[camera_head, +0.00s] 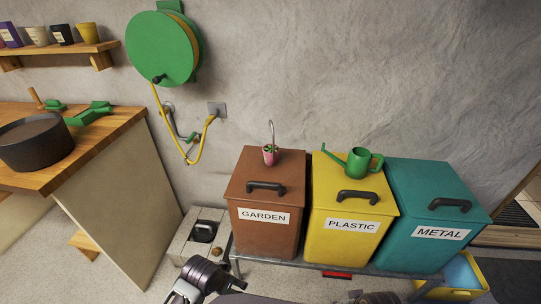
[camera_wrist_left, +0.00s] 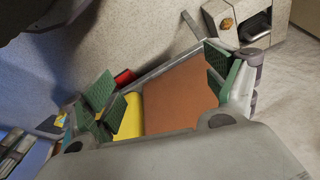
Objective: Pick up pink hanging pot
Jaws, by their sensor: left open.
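The pink hanging pot (camera_head: 270,155) stands on the lid of the brown GARDEN bin (camera_head: 270,180), near its back edge. It holds a small green plant, and a thin hooked hanger rises from it. My left gripper (camera_wrist_left: 160,88) is open in the left wrist view, its green-padded fingers wide apart with nothing between them. The brown bin's front (camera_wrist_left: 180,100) shows beyond the fingers. In the head view, part of my left arm is low at the bottom edge, below and left of the pot. The pot is not visible in the wrist view. My right gripper is not seen.
A green watering can (camera_head: 360,163) stands on the yellow PLASTIC bin (camera_head: 350,190), right of the pot. The teal METAL bin (camera_head: 435,190) is farther right. A hose reel (camera_head: 160,48) hangs on the wall. A wooden counter (camera_head: 110,135) stands at the left.

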